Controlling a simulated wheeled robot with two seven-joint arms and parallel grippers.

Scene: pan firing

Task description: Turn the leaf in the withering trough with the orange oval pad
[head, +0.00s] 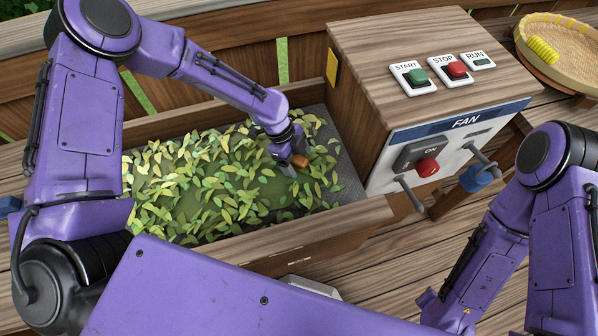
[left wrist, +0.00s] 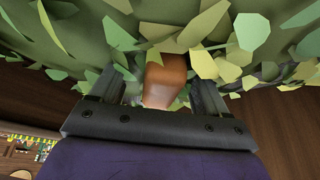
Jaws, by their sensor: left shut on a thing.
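The withering trough (head: 300,238) is a wooden box with a grey mesh floor, holding a wide layer of green and yellow-green leaf (head: 190,180). My left gripper (head: 298,163) is low over the leaf at the trough's right end. It is shut on the orange pad (head: 302,160), which shows as an orange-brown block between the fingers in the left wrist view (left wrist: 165,80). Loose leaves overlap the pad's far end, so its oval outline is hidden. My right arm is at the right, but its gripper is not in view.
A wooden fan housing (head: 375,60) with START, STOP and RUN controls stands right of the trough. Its front has a red knob (head: 428,167) and projecting handles. A woven basket (head: 570,65) is at the far right. Grey mesh (head: 340,165) is bare at the trough's right end.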

